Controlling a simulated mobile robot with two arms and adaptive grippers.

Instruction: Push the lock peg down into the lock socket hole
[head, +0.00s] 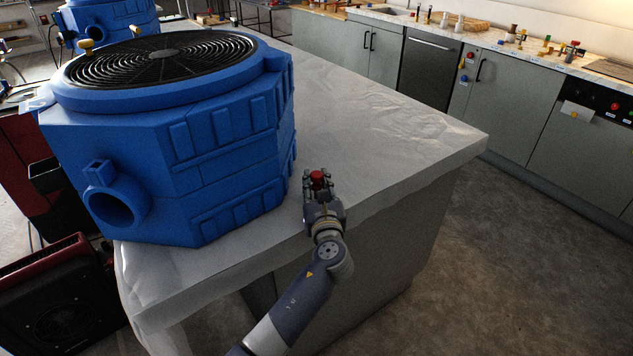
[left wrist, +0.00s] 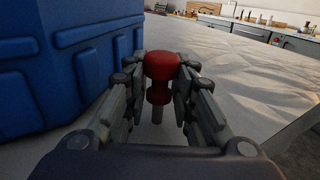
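My left gripper (head: 318,185) is near the front edge of the grey-white table, just right of the large blue machine. Its two fingers close on the red-headed lock peg (left wrist: 162,66), whose red tip also shows in the head view (head: 317,176). In the left wrist view the peg stands upright, with a grey metal shaft below the red head. The blue machine (head: 170,140) has a round pipe opening low on its front left. A small square fitting (head: 98,169) on top of that pipe looks like the lock socket; its hole is not clear. My right gripper is out of view.
The table (head: 400,125) is clear to the right of the machine. A second blue machine (head: 115,15) with yellow knobs stands behind. A dark red and black box (head: 60,295) is on the floor at left. Grey cabinets (head: 500,85) line the back.

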